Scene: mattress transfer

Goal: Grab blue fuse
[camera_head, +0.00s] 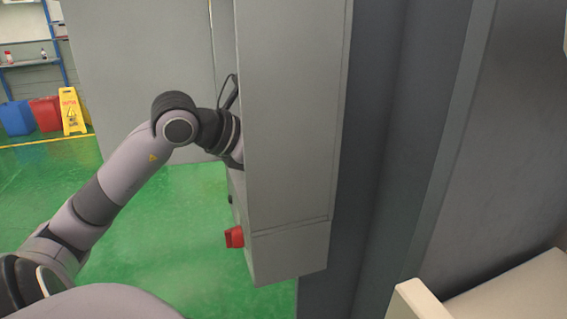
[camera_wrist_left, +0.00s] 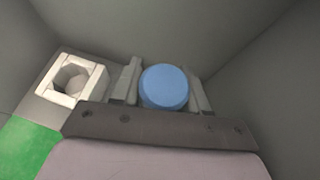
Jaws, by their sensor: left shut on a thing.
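The blue fuse (camera_wrist_left: 165,87) shows in the left wrist view as a round blue cap. My left gripper (camera_wrist_left: 163,88) is shut on it, with one grey finger on each side of the cap. In the head view my left arm comes in from the left and its wrist goes behind the edge of a grey cabinet, so the gripper and the fuse are hidden there. My right gripper is in neither view.
Green floor (camera_head: 190,215) lies open to the left.

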